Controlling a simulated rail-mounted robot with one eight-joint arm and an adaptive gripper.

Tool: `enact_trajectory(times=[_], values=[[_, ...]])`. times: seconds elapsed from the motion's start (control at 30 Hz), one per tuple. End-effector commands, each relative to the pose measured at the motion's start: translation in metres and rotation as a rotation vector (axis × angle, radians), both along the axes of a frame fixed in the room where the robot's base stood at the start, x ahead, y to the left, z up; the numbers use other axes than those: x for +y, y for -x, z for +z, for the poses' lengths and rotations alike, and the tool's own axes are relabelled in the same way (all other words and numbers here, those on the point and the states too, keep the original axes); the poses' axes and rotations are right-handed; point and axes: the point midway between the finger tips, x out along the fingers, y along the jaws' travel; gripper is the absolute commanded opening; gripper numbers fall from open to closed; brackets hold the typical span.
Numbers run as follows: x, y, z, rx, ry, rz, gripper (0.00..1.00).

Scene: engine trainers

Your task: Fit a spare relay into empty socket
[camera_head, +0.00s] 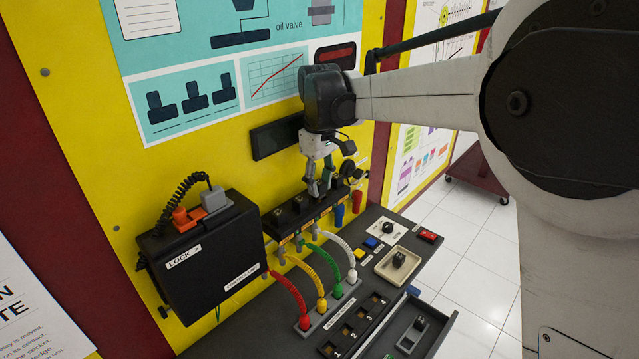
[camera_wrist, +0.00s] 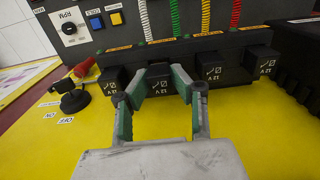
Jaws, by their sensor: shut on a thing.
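My gripper (camera_wrist: 160,92) has its two green-padded fingers closed on a black relay (camera_wrist: 160,74) with a 12 V label. The held relay is at the relay row, between neighbouring relays on the left (camera_wrist: 114,80) and right (camera_wrist: 206,76); another relay (camera_wrist: 262,64) is at far right. I cannot tell whether the held relay is fully seated; its socket is hidden behind it. In the head view my gripper (camera_head: 318,190) points down at the black relay block (camera_head: 286,233) on the yellow panel. A black piece (camera_head: 399,259) lies in the beige tray (camera_head: 383,268).
A black box marked LOCK (camera_head: 205,262) stands left of the block. Red, yellow, green and white coiled cables (camera_head: 330,265) arc in front. A numbered socket strip (camera_head: 352,325) and an open drawer (camera_head: 446,322) are nearer. A black knob (camera_wrist: 74,100) lies left of the row.

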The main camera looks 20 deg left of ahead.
Motion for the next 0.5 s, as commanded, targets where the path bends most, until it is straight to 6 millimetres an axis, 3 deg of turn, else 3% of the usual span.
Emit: enact_trajectory(times=[0.5], values=[[0.0000, 0.0000, -0.0071, 0.000, 0.000, 0.000, 0.02]])
